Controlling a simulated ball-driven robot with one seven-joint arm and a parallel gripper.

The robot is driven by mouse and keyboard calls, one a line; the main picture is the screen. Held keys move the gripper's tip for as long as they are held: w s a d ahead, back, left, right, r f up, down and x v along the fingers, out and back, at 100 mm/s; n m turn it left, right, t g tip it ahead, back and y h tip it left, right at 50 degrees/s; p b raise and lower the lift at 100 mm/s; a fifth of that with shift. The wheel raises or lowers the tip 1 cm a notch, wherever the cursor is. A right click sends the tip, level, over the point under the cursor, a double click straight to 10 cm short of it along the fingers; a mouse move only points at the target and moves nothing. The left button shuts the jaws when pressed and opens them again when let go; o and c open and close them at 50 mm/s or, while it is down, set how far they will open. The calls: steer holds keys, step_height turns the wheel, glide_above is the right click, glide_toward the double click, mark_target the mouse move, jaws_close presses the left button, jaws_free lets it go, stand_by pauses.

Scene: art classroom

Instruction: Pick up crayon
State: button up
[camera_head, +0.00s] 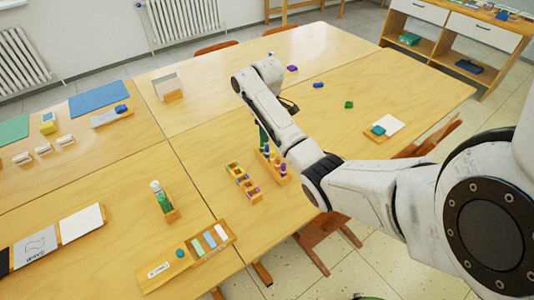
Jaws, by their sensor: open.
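No single item is clearly a crayon at this size. Small coloured pieces lie loose on the far tables: a purple piece (292,68), a blue piece (318,85) and a green piece (349,104). Their exact shapes are too small to tell. My arm reaches in from the right and bends back over the middle of the tables. My gripper (291,106) is a dark shape partly hidden behind my arm, left of the blue piece. It is open, with nothing seen in it.
Wooden holders with coloured items (243,183) stand below my arm. A tray with coloured strips (212,241) and a green holder with a white-topped item (163,198) are at left front. A wooden block with a teal item (378,131) is at right. The far right tabletop is mostly clear.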

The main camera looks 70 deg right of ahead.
mark_target(267, 146)
step_height(267, 146, down, 4)
steer(key=shift+f, duration=0.25)
steer(key=shift+w+d+f, duration=0.1)
steer(key=shift+d+f, duration=0.05)
steer(key=shift+f, duration=1.25)
steer(key=shift+w+d+f, duration=0.1)
steer(key=shift+d+f, duration=0.05)
steer(key=shift+f, duration=1.2)
steer(key=shift+c, duration=0.3)
jaws_close()
